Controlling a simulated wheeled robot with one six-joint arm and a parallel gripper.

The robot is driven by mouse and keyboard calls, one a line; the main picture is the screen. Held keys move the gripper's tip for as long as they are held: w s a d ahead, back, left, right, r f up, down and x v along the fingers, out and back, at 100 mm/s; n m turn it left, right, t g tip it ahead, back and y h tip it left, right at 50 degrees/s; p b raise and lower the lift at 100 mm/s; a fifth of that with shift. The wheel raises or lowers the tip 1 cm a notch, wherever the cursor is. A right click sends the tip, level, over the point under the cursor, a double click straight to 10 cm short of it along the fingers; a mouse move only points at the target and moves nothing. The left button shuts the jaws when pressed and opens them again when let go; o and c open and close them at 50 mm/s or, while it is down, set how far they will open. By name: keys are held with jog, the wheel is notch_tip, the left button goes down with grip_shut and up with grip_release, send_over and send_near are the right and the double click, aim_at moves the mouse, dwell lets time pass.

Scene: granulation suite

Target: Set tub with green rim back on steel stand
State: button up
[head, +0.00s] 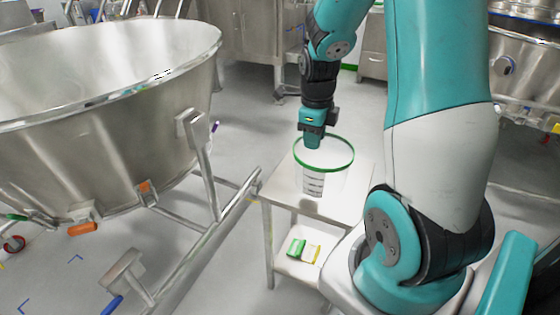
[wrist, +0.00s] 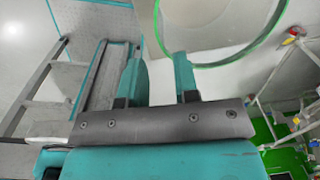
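The tub with the green rim (head: 323,169) is a clear, upright container with dark level marks. In the head view it appears to stand on the top of the steel stand (head: 275,187). My gripper (head: 311,143) points down at the far left side of the rim. In the wrist view my gripper's two fingers (wrist: 158,78) are apart with a visible gap. The green rim (wrist: 215,62) curves past the right finger; I cannot tell whether they touch. The fingertips are hidden in the head view.
A large steel bowl (head: 120,110) on a frame stands left of the stand. A green box (head: 296,248) and a yellow-edged item (head: 311,254) lie on the stand's lower shelf. Steel cabinets (head: 262,40) stand behind. Open floor lies beyond the stand.

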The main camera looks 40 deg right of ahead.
jog(key=a+r+n+t+y, duration=0.1)
jog(key=a+r+n, duration=0.2)
jog(key=a+n, duration=0.5)
jog(key=a+r+n+y, duration=0.1)
jog(key=a+r+n, duration=0.3)
jog(key=a+n, duration=0.5)
jog(key=s+a+r+n+y, duration=0.1)
jog(key=s+a+r+n, duration=0.1)
jog(key=s+a+n, duration=0.4)
jog(key=s+a+r+n+g+y, duration=0.1)
jog(key=s+a+r+n, duration=0.2)
jog(key=s+a+n, duration=0.4)
jog(key=a+n, duration=0.1)
jog(key=n, duration=0.7)
jog(key=shift+a+n+y, duration=0.2)
jog(key=shift+n+y, duration=0.2)
